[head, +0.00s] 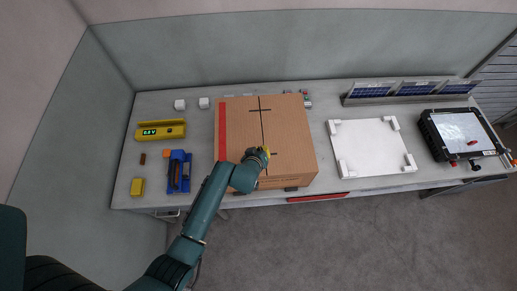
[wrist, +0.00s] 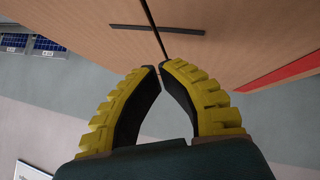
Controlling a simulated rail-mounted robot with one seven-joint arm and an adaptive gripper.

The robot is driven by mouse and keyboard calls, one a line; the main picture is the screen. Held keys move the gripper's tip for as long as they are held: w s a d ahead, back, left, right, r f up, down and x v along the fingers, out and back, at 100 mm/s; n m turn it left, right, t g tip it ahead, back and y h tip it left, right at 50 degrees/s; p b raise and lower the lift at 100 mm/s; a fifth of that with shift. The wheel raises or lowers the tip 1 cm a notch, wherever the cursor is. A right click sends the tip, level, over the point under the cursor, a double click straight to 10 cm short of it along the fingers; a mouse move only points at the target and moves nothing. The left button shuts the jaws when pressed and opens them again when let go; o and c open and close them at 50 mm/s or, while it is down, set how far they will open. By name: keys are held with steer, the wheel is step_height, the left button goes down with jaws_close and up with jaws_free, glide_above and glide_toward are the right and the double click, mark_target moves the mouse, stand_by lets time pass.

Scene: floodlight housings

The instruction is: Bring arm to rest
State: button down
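My arm reaches from the bottom left of the head view up to the front of the cardboard box (head: 290,125). My gripper (head: 264,152) is over the box's front part in that view. In the wrist view its two yellow, ridged fingers (wrist: 161,68) curve together until the tips almost meet, with nothing visible between them. The box (wrist: 235,30) fills the top of that view, with a dark seam, a dark cross mark and a red stripe. I cannot tell whether the gripper touches the box.
Left of the box on the grey bench (head: 205,180) are a yellow meter (head: 160,130), a blue tool (head: 178,172) and a yellow block (head: 137,187). To the right are a white panel (head: 370,148), a floodlight housing (head: 460,133) and solar panels (head: 415,90). Open floor lies in front.

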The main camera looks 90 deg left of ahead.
steer(key=d+r+b, duration=0.1)
steer(key=d+r, duration=0.6)
steer(key=shift+r, duration=0.35)
steer(key=shift+w, duration=0.1)
